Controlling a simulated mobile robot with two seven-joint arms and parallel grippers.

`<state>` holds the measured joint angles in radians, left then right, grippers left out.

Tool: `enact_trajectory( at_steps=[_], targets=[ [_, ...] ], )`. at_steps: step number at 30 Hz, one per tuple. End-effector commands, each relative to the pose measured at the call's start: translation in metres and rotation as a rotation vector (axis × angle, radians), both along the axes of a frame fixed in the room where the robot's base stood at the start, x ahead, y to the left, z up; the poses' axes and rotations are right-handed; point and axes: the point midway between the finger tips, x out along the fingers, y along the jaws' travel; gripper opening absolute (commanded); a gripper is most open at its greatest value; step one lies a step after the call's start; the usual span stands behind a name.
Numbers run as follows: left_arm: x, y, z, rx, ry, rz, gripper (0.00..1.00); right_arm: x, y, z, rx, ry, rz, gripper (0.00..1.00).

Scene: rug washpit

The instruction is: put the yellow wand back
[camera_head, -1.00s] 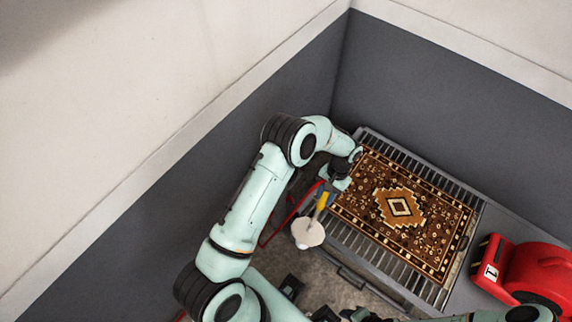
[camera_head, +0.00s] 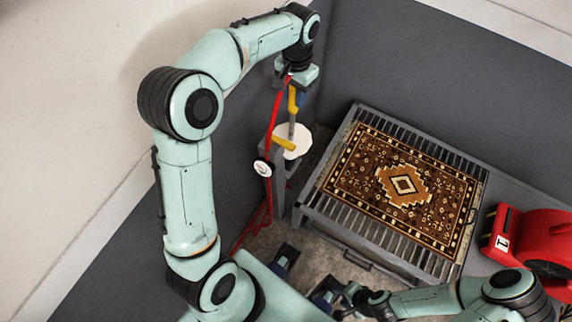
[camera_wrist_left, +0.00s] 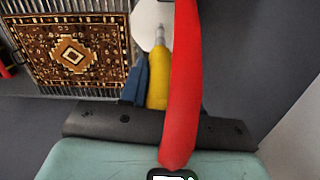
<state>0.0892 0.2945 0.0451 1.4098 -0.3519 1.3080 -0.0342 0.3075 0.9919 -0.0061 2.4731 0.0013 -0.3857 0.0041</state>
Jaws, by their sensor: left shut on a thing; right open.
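My left gripper (camera_head: 293,88) is shut on the yellow wand (camera_head: 292,102) and holds it upright near the wall, its fingers at the yellow handle. The wand's grey tube runs down to a round white head (camera_head: 297,143). A yellow piece (camera_head: 283,143) shows in front of the head, above a grey post (camera_head: 279,178); I cannot tell whether the wand touches it. In the left wrist view the yellow handle (camera_wrist_left: 158,80) lies beside a blue finger, partly behind the red hose (camera_wrist_left: 183,85). My right gripper (camera_head: 305,276) is open and empty at the bottom, low in view.
A patterned brown rug (camera_head: 367,158) lies on a slatted grey rack (camera_head: 313,205) right of the post. A red blower (camera_head: 527,240) stands at the right. The red hose (camera_head: 273,125) hangs past a round white tag or gauge (camera_head: 262,168). Dark walls close the corner.

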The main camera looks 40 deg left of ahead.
Motion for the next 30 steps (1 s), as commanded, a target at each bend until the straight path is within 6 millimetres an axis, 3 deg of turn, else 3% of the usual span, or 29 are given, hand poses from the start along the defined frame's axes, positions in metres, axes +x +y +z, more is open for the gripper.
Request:
enact_trajectory(
  at_steps=[3, 8, 22, 27, 30],
  targets=[
    [-0.009, 0.011, 0.025, 0.009, -0.039, -0.003, 0.0, -0.002, 0.0, -0.007, 0.0, 0.002, 0.0, 0.43],
    [-0.014, 0.016, 0.029, 0.014, -0.053, -0.008, 0.0, -0.003, 0.0, -0.01, 0.0, 0.003, 0.0, 0.43],
    [-0.014, 0.016, -0.089, 0.014, -0.05, -0.008, 0.0, -0.003, 0.0, -0.028, -0.002, -0.004, -0.002, 0.43],
    [-0.014, 0.016, -0.115, 0.014, -0.053, -0.008, 0.0, -0.002, 0.0, -0.03, -0.002, -0.008, -0.003, 0.43],
    [-0.013, 0.016, -0.12, 0.015, -0.054, -0.007, 0.0, -0.002, 0.0, -0.03, -0.002, -0.01, -0.003, 0.43]
  ],
)
